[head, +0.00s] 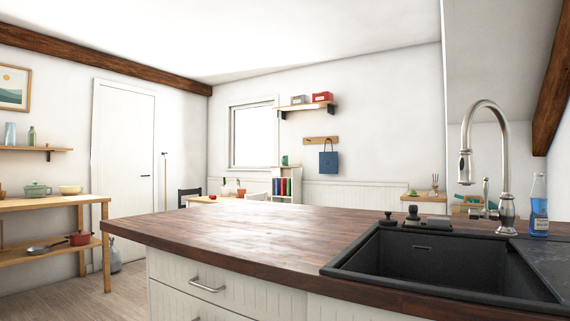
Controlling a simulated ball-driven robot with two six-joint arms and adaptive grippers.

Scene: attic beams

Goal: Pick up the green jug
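A small green vessel (284,160), which looks like the green jug, stands upright on top of the white bookcase (297,172) at the far wall. It is too small to make out its handle or spout clearly. Neither my left nor my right gripper is in view.
A dark wooden counter (230,232) with a black sink (430,262) and tap fills the front. Floor shows at lower left.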

